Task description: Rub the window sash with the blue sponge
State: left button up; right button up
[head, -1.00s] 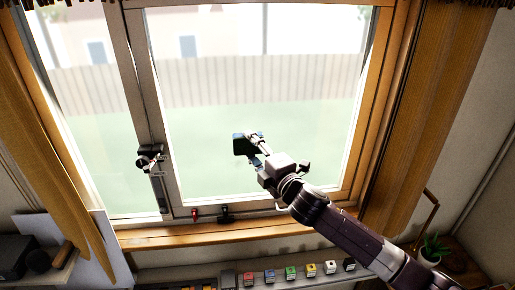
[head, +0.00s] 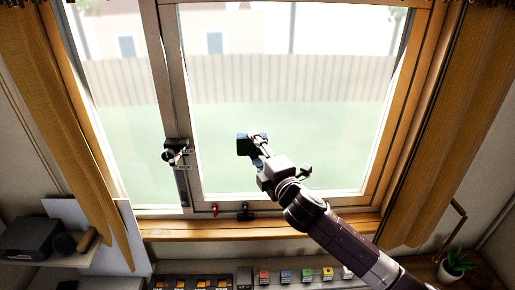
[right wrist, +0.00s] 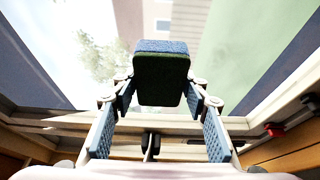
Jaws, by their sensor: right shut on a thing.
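My right gripper (head: 260,150) is shut on the blue sponge (head: 250,144) and holds it up in front of the window. In the right wrist view the sponge (right wrist: 161,74) shows a blue top layer and a dark green face between the fingers. The window sash (head: 290,198) is a pale frame around the large glass pane. In the head view the sponge appears against the glass, above the lower rail; I cannot tell whether it touches anything. My left gripper is out of view.
A dark handle (head: 177,155) sits on the sash's left upright. A red catch (head: 214,209) and a black latch (head: 244,212) are at its lower rail. Curtains hang on both sides. Below the wooden sill (head: 220,230), coloured blocks stand in a row; a potted plant (head: 454,262) is at right.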

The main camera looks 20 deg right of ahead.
jog(key=shift+s+a, duration=0.25)
jog(key=shift+s, duration=0.7)
jog(key=shift+s+a, duration=0.25)
jog(key=shift+s, duration=0.75)
jog(key=shift+s+a, duration=0.25)
jog(key=shift+s, duration=0.7)
jog(key=shift+s+a, duration=0.25)
jog(key=shift+s, duration=0.5)
jog(key=shift+s+a, duration=0.2)
jog(key=shift+s, duration=0.5)
